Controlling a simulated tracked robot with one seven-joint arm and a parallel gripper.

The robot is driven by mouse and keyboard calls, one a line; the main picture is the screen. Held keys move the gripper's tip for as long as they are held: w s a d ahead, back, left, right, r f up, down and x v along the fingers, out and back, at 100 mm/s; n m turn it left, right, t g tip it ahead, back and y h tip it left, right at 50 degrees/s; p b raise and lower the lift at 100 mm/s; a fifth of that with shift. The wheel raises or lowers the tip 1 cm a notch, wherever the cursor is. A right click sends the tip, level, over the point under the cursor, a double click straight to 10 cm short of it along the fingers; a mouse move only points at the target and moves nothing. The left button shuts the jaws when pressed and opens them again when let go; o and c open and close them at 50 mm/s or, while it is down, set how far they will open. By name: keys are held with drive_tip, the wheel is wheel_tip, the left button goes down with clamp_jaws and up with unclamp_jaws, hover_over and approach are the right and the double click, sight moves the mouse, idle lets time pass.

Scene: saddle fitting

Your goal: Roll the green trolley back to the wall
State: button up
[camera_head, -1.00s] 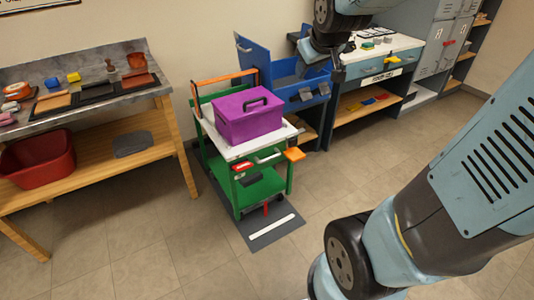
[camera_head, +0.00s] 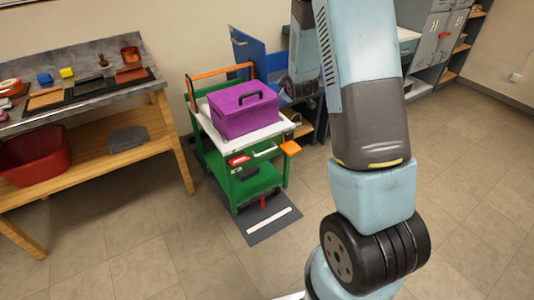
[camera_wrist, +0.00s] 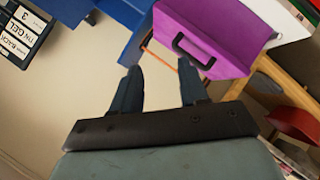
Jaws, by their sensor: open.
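The green trolley (camera_head: 241,181) stands on a dark floor mat in the head view, between the wooden bench and the blue cabinet. It has an orange push handle (camera_head: 222,72) at its wall end and an orange tab at its front right corner. A purple box (camera_head: 243,109) with a black handle sits on its white top. In the wrist view the purple box (camera_wrist: 212,32) shows at upper right. My gripper (camera_wrist: 157,75) is open and empty, and its fingers point toward the orange bar and the box, apart from both. In the head view my arm hides the gripper's fingers.
The mat (camera_head: 268,227) has a white stripe in front of the trolley. A wooden bench (camera_head: 90,170) with a red tub (camera_head: 38,158) stands on the left. A blue cabinet (camera_head: 252,52) with its lid raised is behind on the right. The floor in front is clear.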

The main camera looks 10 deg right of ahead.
wheel_tip(320, 180, down, 10)
drive_tip(key=w+f+n+t, duration=0.1)
drive_tip(key=w+n, duration=0.2)
drive_tip(key=n+t+y, duration=0.2)
drive_tip(key=n+y, duration=0.3)
drive_tip(key=n, duration=0.4)
approach(267, 153)
drive_tip(key=x, duration=1.1)
drive_tip(key=shift+d+f, duration=0.1)
drive_tip(key=shift+d, duration=0.2)
clamp_jaws()
